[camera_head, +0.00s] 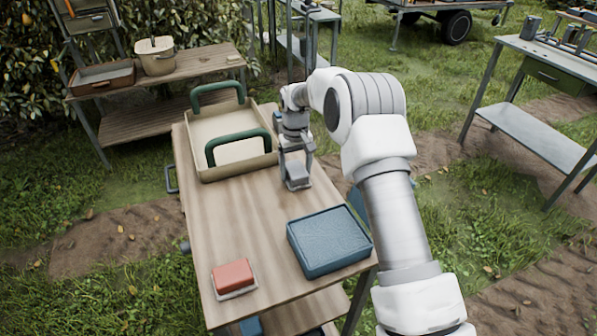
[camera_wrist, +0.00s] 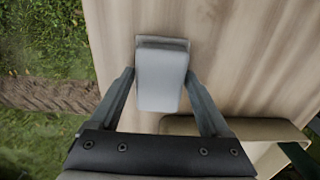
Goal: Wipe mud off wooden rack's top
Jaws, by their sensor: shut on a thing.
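The wooden rack's top (camera_head: 262,215) stretches across the middle of the head view; it also fills much of the wrist view (camera_wrist: 240,55). Its surface has soft brownish streaks; I cannot tell mud from wood grain. My gripper (camera_head: 296,167) is over the top's right edge, just right of the tray. It is shut on a grey block-like wiper (camera_head: 297,183), which also shows between the fingers in the wrist view (camera_wrist: 160,78). The wiper is at or close to the wood; its contact face is hidden.
A beige tray (camera_head: 207,172) with green handles stands on the rack's far part. A blue box (camera_head: 328,242) and a red-topped block (camera_head: 233,276) sit on the near part. The middle between them is clear. Another wooden table (camera_head: 205,65) stands behind left.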

